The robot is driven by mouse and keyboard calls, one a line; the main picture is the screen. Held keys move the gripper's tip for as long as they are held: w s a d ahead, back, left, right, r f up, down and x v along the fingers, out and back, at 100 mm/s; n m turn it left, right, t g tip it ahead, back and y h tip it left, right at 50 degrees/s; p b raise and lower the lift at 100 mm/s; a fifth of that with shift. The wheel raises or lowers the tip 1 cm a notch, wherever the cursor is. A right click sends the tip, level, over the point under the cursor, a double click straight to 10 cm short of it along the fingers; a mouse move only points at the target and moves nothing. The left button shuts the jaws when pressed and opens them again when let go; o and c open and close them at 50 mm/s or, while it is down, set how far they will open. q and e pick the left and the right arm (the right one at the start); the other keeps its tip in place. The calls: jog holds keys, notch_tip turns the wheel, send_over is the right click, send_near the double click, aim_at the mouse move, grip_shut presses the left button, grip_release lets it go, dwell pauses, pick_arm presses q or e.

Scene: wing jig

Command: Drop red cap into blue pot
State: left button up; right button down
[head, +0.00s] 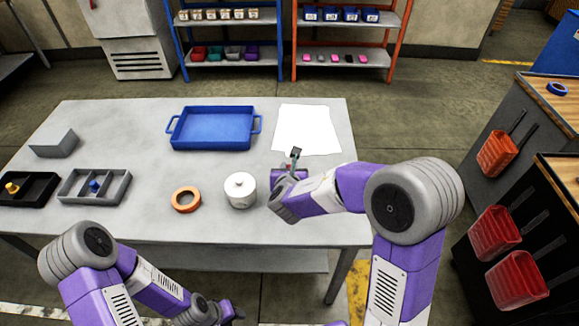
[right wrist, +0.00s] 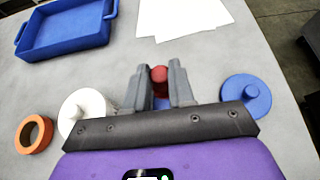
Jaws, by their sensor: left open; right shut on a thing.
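My right gripper (head: 292,160) is over the table's right part, pointing away from me. In the right wrist view its fingers (right wrist: 157,76) are shut on the red cap (right wrist: 159,74), a small rounded red piece. A patch of blue (right wrist: 162,103) shows between the fingers below the cap. My left gripper (head: 232,312) is open, low at the bottom edge, apart from the table objects.
A white lidded pot (head: 240,190) and an orange ring (head: 186,199) stand left of my right gripper. A blue tray (head: 212,128) and white sheet (head: 307,130) lie behind.

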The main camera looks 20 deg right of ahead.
jog(key=c, duration=0.9)
grip_release()
jog(key=p+v, duration=0.1)
jog(key=v, duration=0.6)
jog(key=shift+s+r+p, duration=0.1)
jog(key=shift+s+p, duration=0.15)
jog(key=shift+p, duration=0.1)
